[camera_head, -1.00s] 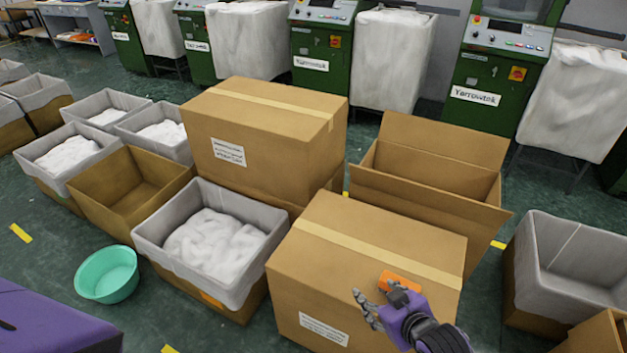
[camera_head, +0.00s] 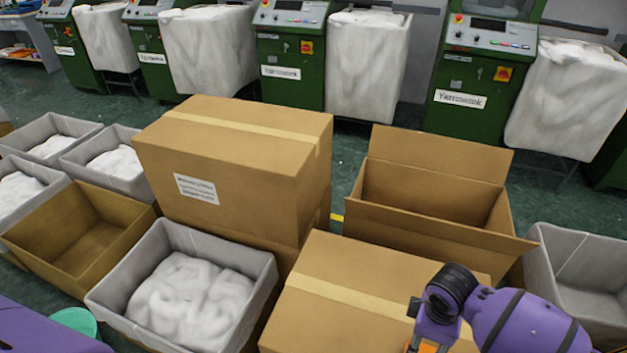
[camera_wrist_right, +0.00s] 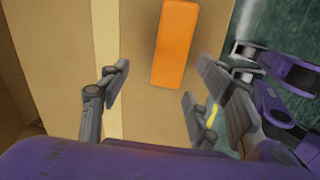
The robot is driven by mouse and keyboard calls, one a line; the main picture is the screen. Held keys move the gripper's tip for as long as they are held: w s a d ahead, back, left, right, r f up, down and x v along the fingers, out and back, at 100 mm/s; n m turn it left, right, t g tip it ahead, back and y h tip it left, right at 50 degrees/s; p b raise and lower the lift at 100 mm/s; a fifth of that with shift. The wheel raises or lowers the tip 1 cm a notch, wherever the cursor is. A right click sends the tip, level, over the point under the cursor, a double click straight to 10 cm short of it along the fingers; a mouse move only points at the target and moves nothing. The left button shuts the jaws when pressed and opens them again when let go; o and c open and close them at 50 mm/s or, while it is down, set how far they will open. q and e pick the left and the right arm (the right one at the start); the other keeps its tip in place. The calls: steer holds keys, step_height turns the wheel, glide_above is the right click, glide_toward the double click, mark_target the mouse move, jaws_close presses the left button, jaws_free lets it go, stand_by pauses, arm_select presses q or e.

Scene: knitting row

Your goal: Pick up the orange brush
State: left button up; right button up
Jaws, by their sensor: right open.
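The orange brush (camera_wrist_right: 176,43) shows in the right wrist view as a plain orange block lying on the brown top of a closed cardboard box (camera_wrist_right: 140,35). My right gripper (camera_wrist_right: 160,92) is open and empty, its fingers apart on either side, with the brush ahead of the fingertips and not between them. In the head view my purple right wrist hangs over the front box (camera_head: 345,265) and hides most of the hand. A bit of orange shows at the bottom edge there; I cannot tell whether it is the brush. My left gripper is out of view.
An open cardboard box (camera_head: 430,195) stands behind the front box. A taller closed box (camera_head: 235,150) stands to its left. A grey-lined bin (camera_head: 265,268) of white material is at the front left, and another grey-lined bin (camera_head: 585,262) is at the right. Green machines line the back.

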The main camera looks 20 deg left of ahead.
mark_target(424, 347)
steer(key=shift+s+d+g, duration=0.3)
steer(key=shift+s+d, duration=0.1)
steer(key=shift+s, duration=0.05)
steer(key=shift+s+d+f+h, duration=0.1)
steer(key=shift+s+d+h, duration=0.15)
steer(key=shift+h, duration=0.15)
steer(key=shift+s+d+f+n, duration=0.15)
steer(key=shift+d+f, duration=0.1)
steer(key=shift+f, duration=0.4)
steer(key=shift+s+d+f+n, duration=0.15)
steer(key=shift+d+f, duration=0.1)
steer(key=shift+f, duration=0.35)
steer(key=f, duration=0.3)
steer(key=w+f+b, duration=0.1)
steer(key=f, duration=0.1)
steer(key=shift+d, duration=0.25)
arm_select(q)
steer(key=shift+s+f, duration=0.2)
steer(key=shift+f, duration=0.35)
arm_select(e)
steer(key=shift+c, duration=0.5)
steer(key=shift+r, duration=0.1)
steer(key=c, duration=1.2)
